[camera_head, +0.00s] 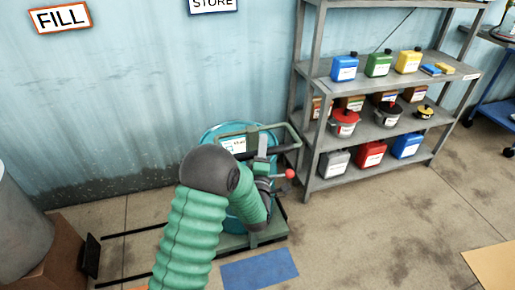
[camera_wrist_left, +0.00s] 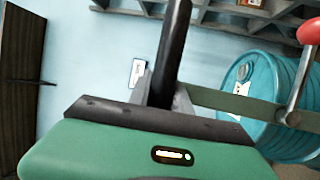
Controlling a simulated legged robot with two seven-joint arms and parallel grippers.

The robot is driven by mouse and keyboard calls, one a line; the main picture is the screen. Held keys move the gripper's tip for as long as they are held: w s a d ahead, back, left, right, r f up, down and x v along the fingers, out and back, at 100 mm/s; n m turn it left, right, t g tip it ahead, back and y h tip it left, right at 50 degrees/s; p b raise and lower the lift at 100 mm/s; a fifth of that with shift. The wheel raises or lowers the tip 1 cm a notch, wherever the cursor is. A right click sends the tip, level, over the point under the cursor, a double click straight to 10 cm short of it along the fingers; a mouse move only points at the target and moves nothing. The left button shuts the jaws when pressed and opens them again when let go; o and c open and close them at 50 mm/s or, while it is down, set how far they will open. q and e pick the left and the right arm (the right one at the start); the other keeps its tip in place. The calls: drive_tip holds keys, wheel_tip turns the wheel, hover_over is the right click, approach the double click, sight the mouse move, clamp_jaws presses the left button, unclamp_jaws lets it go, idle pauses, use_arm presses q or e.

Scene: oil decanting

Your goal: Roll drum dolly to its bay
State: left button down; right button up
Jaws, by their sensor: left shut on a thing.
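The teal drum (camera_head: 213,137) stands upright on the green drum dolly (camera_head: 272,228) against the blue wall, under the STORE sign (camera_head: 212,4). The dolly's handle frame (camera_head: 292,137) rises around the drum's upper part. My left gripper (camera_head: 262,165) is at the handle and shut on it; my green arm hides much of the drum and dolly. In the left wrist view the gripper (camera_wrist_left: 170,65) is close at the handle bar (camera_wrist_left: 235,103), with the drum (camera_wrist_left: 280,95) behind it. A red knob (camera_head: 290,174) is beside the gripper. My right gripper is out of view.
A grey shelf rack (camera_head: 312,130) with cans and pots stands close right of the dolly. Dark floor lines (camera_head: 130,231) run left under the FILL sign (camera_head: 60,17). A blue floor patch (camera_head: 260,270) lies in front. The floor at right is mostly clear.

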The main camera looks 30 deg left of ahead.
use_arm(q)
drive_tip(key=shift+w+d, duration=0.25)
drive_tip(key=shift+d, duration=0.35)
drive_tip(key=c, duration=1.5)
unclamp_jaws()
drive_tip(key=shift+w+d+f, duration=0.1)
drive_tip(key=shift+w, duration=0.1)
drive_tip(key=o, duration=0.3)
drive_tip(key=shift+w+d+f, duration=0.15)
drive_tip(key=shift+w+d, duration=0.05)
drive_tip(key=shift+w, duration=0.15)
drive_tip(key=shift+o, duration=0.2)
drive_tip(key=v, duration=1.7)
drive_tip(key=shift+s+a, duration=0.15)
drive_tip(key=shift+s, duration=0.05)
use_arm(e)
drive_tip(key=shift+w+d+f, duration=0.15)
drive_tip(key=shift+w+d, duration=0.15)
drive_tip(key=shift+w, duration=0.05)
